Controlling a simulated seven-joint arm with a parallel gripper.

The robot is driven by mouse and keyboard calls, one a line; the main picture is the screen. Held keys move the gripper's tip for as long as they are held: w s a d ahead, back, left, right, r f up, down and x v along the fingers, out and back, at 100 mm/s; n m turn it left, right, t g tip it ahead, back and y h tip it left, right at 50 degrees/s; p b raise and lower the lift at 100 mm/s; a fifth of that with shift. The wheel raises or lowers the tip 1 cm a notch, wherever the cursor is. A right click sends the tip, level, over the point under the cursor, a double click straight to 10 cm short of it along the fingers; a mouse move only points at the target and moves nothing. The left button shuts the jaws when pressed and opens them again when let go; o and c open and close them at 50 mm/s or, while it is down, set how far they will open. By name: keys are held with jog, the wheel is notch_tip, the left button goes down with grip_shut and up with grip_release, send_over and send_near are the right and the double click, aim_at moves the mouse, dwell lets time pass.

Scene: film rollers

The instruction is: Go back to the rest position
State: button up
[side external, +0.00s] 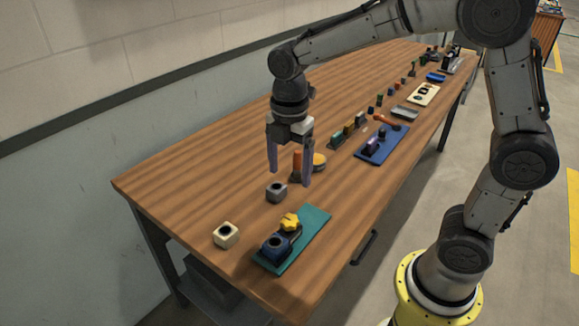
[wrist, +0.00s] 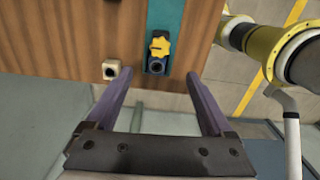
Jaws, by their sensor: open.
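My gripper (side external: 289,170) is open and empty, pointing down above the wooden table (side external: 170,178). Its two purple fingers also show apart in the wrist view (wrist: 160,88). In the side view, a grey block with a round hole (side external: 276,191) sits on the table below the fingers. A teal plate (side external: 312,228) in front carries a dark blue block with a hole (side external: 275,246) and a yellow knob (side external: 290,222). A cream block with a hole (side external: 226,235) stands left of the plate. An orange piece and a yellow disc (side external: 319,161) are partly hidden behind the right finger.
A blue plate (side external: 376,153) with purple parts lies farther back, near several small coloured pieces. A cream tray (side external: 423,95) and more items stand toward the far end. A wall (side external: 90,110) runs along the left. The table's near left area is mostly clear.

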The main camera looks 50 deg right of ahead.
jog(key=s+d+r+m+t, duration=0.3)
jog(key=s+r+m+t, duration=0.15)
jog(key=s+r, duration=0.5)
jog(key=s+f+m+t, duration=0.1)
jog(key=s+f+m, duration=0.2)
jog(key=s+m, duration=0.5)
jog(key=m, duration=0.6)
jog(key=shift+s+d+f, duration=0.3)
jog(key=shift+f, duration=0.1)
